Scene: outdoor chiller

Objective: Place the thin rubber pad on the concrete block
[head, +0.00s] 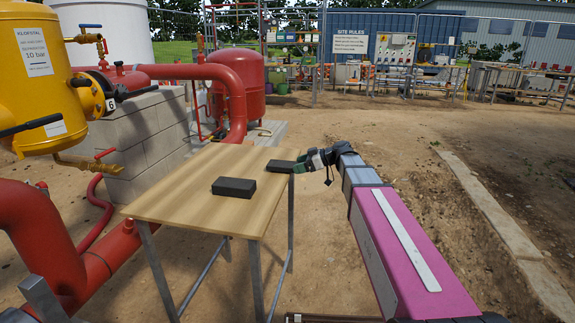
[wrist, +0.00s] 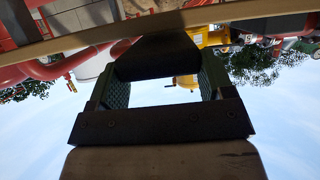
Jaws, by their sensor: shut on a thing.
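A flat dark pad (head: 281,166), which looks like the thin rubber pad, is at the right edge of a wooden table. My gripper (head: 299,164) is shut on its right end, reaching in from the right. In the wrist view the dark pad (wrist: 158,57) sits between the two green finger pads of my gripper (wrist: 160,85). I cannot tell whether the pad touches the table top.
A thicker dark slab (head: 234,187) lies on the wooden table (head: 180,197), left of the held pad. Red pipes (head: 45,235) and a yellow vessel (head: 35,75) with valves crowd the left side. A red tank (head: 238,88) stands behind. Bare ground is open at the right.

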